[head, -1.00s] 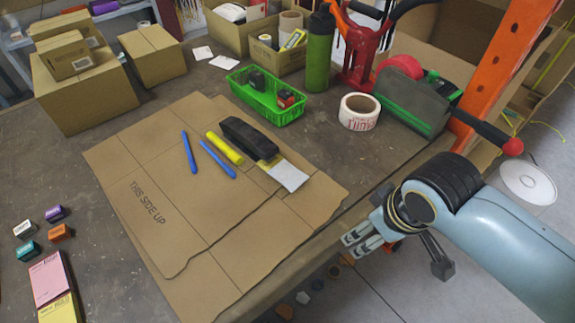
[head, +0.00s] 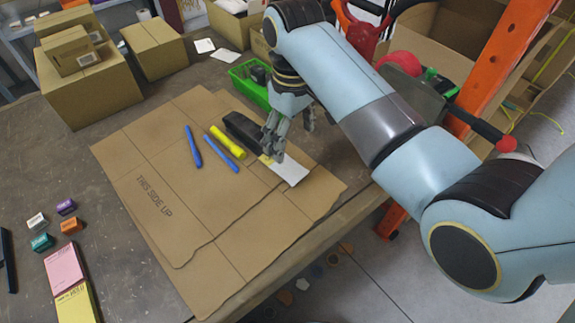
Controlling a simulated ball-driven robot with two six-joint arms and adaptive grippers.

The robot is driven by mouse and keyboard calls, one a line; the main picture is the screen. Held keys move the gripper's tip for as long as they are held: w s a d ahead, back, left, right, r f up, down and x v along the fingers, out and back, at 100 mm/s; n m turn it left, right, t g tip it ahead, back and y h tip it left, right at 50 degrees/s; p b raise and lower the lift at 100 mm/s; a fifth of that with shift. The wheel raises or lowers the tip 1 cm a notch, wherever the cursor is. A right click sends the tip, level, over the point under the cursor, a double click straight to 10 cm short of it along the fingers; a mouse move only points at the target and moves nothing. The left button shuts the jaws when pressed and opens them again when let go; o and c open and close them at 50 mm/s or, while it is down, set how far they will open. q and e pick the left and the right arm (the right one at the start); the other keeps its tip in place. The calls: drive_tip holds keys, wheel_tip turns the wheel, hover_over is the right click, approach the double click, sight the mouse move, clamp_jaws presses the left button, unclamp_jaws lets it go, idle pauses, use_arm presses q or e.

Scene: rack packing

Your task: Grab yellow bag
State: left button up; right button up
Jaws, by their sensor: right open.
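I cannot make out a yellow bag in the head view. The yellow things I see are a yellow marker (head: 227,142) on the flattened cardboard and a yellow box (head: 75,303) at the lower left. My right gripper (head: 290,132) is open and empty, fingers pointing down over the right part of the cardboard. It is by a dark oblong object (head: 243,130) and a white card with a yellowish edge (head: 288,171). The gripper hides part of both, and I cannot tell whether it touches them. My left gripper is not in view.
Flattened cardboard (head: 160,215) covers the middle of the table. Two blue markers (head: 193,146) lie on it. A green basket (head: 246,86) is behind my arm. Cardboard boxes (head: 88,92) stand at the back left. Small coloured boxes (head: 41,241) stand at the left.

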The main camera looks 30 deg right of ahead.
hover_over(290, 168)
drive_tip(key=f, duration=0.4)
drive_tip(key=shift+s+f, duration=0.1)
drive_tip(key=shift+s, duration=0.2)
drive_tip(key=f, duration=0.6)
drive_tip(key=shift+w+b, duration=0.3)
drive_tip(key=shift+b, duration=0.1)
drive_tip(key=c, duration=1.3)
drive_tip(key=shift+o, duration=0.2)
drive_tip(key=shift+r, duration=0.15)
